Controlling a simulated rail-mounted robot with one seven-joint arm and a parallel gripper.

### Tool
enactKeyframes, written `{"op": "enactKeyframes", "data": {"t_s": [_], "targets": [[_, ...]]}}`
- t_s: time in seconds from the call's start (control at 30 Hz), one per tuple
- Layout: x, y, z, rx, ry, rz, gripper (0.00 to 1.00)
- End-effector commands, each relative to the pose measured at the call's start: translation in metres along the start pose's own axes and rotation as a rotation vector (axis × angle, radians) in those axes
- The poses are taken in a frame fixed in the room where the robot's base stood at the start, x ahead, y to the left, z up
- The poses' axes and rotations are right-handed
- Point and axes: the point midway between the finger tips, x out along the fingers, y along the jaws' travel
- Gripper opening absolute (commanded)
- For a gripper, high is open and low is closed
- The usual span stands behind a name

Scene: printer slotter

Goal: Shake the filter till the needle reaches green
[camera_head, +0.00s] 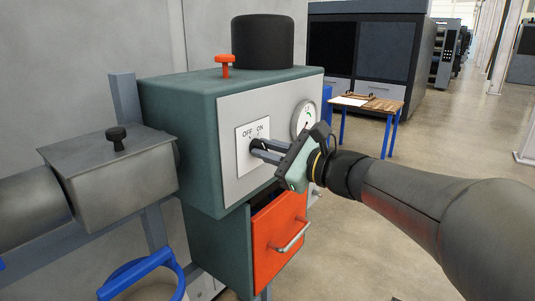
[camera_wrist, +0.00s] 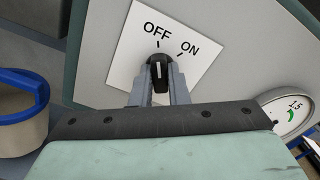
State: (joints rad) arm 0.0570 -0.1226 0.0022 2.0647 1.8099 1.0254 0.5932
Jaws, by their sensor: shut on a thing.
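The filter is a teal box (camera_head: 180,110) with a grey front panel (camera_head: 228,115). A black rotary knob (camera_wrist: 160,70) sits on a white OFF/ON plate (camera_wrist: 125,65); its white mark lines up with the OFF tick. My gripper (camera_head: 262,150) is shut on this knob, one finger on each side. The round gauge (camera_head: 304,118) is on the panel to the right of the knob, partly behind my gripper.
A red plunger-like knob (camera_head: 225,66) and a black cylinder (camera_head: 262,42) stand on top of the box. An orange drawer (camera_head: 275,240) with a handle sticks out below. A blue-rimmed bucket (camera_head: 140,277) stands lower left. Floor to the right is open.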

Motion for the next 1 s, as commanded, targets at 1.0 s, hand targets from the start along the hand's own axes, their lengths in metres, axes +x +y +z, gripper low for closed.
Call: {"op": "enactKeyframes", "data": {"t_s": [1.0], "targets": [[-0.064, 0.000, 0.000, -0.001, 0.001, -0.004, 0.36]]}}
